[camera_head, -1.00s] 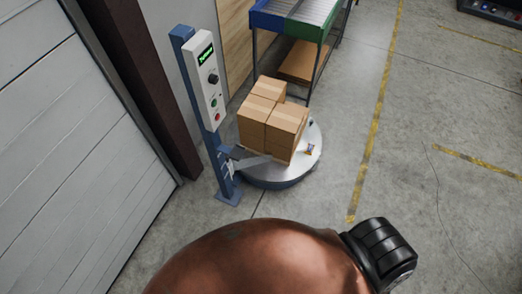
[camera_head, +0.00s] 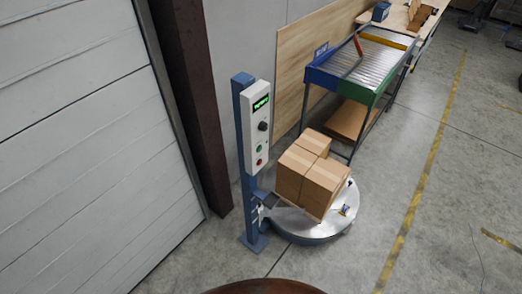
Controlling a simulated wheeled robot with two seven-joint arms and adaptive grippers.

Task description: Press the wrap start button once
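A white control box (camera_head: 258,128) is mounted on a blue post (camera_head: 246,186). It has a lit green display (camera_head: 261,103), a dark knob (camera_head: 263,126), a green button (camera_head: 259,149) and a red button (camera_head: 259,162). Which one is the wrap start button cannot be read at this size. Beside the post, cardboard boxes (camera_head: 307,178) sit stacked on a round grey turntable (camera_head: 315,228). Neither of my grippers is in view.
A roller conveyor (camera_head: 362,62) with blue and green sides stands behind the turntable. A white panelled door (camera_head: 90,140) and a dark brown column (camera_head: 190,95) are at left. Open concrete floor with a yellow line (camera_head: 420,190) lies to the right.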

